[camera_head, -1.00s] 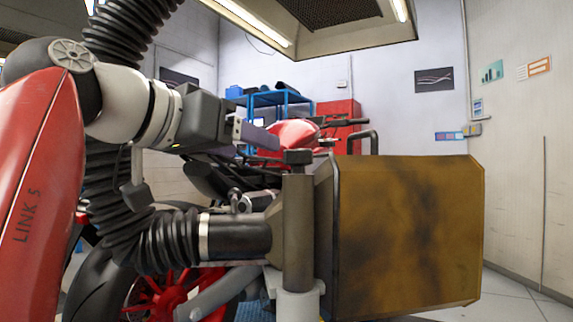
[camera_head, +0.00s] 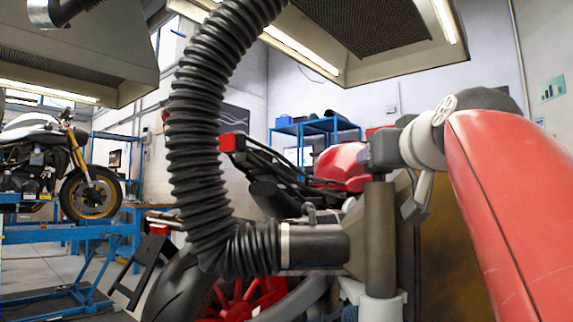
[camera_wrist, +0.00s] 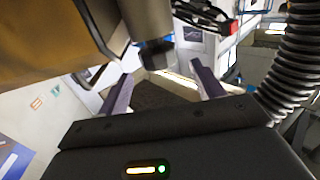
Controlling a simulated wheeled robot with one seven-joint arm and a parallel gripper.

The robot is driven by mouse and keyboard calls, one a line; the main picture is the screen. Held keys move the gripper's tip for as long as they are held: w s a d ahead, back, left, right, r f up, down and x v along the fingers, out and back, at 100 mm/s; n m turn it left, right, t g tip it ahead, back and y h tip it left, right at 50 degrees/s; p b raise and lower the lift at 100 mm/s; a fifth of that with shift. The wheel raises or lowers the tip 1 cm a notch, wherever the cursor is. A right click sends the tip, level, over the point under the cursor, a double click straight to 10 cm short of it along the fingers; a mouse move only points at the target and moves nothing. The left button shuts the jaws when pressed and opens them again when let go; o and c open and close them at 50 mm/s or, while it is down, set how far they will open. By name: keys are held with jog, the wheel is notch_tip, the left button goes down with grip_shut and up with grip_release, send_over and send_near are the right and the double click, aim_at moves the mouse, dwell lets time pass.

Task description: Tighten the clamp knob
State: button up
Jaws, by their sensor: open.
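The clamp knob (camera_wrist: 155,53) is a dark cap on the end of a grey-brown post, which also shows in the head view (camera_head: 380,240). In the wrist view my gripper (camera_wrist: 161,67) is open. Its two purple-grey fingers lie on either side of the knob's line, with the knob close to the tips and apart from both. In the head view a dark block, which seems to be my gripper's body, sits at the post's top and hides the knob and fingers.
A black ribbed hose (camera_head: 195,130) joins the post's side at the left. A red motorcycle (camera_head: 340,165) is behind, with a blue rack (camera_head: 315,130) beyond. Another motorcycle (camera_head: 50,150) sits on a blue lift at far left.

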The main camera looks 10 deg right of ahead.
jog(key=w, duration=0.2)
jog(key=w+p, duration=0.1)
jog(key=w, duration=0.1)
jog(key=w+d, duration=0.1)
jog(key=w, duration=0.1)
jog(key=shift+w+d, duration=0.1)
jog(key=shift+w, duration=0.3)
jog(key=shift+c, duration=0.5)
jog(key=c, duration=0.9)
jog(key=shift+d+r+m+h+p, duration=0.15)
jog(key=shift+m+h+p, duration=0.4)
jog(key=shift+p, duration=0.6)
jog(key=m+h+p, duration=0.1)
jog(key=g+h+p, duration=0.1)
jog(key=h+p, duration=0.1)
jog(key=shift+s+d+r+m+p, duration=0.1)
jog(key=shift+d+r+m+p, duration=0.05)
jog(key=shift+m+p, duration=0.2)
jog(key=shift+s+m+g+h+p, duration=0.1)
jog(key=shift+m+g+h+p, duration=0.65)
jog(key=shift+h, duration=0.2)
jog(key=shift+f+h, duration=0.25)
jog(key=shift+h, duration=0.15)
jog(key=shift+f+m, duration=0.1)
jog(key=shift+m, duration=0.15)
jog(key=o, duration=1)
